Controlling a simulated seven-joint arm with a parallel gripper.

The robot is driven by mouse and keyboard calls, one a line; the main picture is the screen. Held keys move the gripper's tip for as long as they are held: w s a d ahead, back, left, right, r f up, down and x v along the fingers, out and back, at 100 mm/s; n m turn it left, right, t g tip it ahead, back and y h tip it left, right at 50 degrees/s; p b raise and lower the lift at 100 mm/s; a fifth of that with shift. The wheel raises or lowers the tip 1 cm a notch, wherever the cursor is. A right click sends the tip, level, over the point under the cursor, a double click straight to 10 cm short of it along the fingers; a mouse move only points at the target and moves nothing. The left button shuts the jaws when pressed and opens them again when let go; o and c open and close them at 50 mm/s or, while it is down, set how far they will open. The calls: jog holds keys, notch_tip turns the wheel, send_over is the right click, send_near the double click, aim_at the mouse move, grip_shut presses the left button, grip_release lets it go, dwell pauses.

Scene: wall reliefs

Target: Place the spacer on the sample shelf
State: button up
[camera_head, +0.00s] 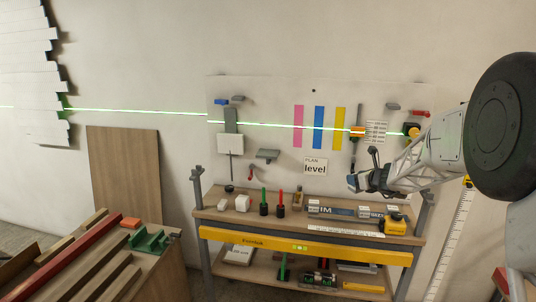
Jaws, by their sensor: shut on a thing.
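My gripper (358,182) is in front of the lower right of the white wall board, above the right part of the workbench. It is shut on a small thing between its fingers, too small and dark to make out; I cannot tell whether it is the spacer. A small grey shelf-like piece (267,154) juts from the middle of the board, and nothing clear shows on it. I cannot tell whether this is the sample shelf. The bench top (300,226) and a lower shelf (262,270) are also in view.
Timber pieces (75,255) lie at lower left.

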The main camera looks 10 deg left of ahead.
jog(key=shift+s+d+r+m+t+h, duration=0.25)
jog(key=shift+d+r+m+t+h, duration=0.15)
jog(key=shift+d+r+m+h, duration=0.3)
jog(key=shift+s+d+r+m+t+h, duration=0.2)
jog(key=shift+r+m+h, duration=0.1)
jog(key=shift+m+h, duration=0.1)
jog(key=shift+s+d+r+m+t+h, duration=0.2)
jog(key=shift+r+m+h, duration=0.1)
jog(key=shift+m+h, duration=0.1)
jog(key=w+a+r+m+h, duration=0.1)
jog(key=w+a+r, duration=0.1)
jog(key=a, duration=0.9)
jog(key=w+a+r+m+h, duration=0.2)
jog(key=a, duration=1)
jog(key=w+a+r+m+h, duration=0.1)
jog(key=w+a+r+h, duration=0.1)
jog(key=a, duration=0.9)
jog(key=shift+a+r+m+t, duration=0.3)
jog(key=shift+m+t, duration=0.1)
dwell(0.5)
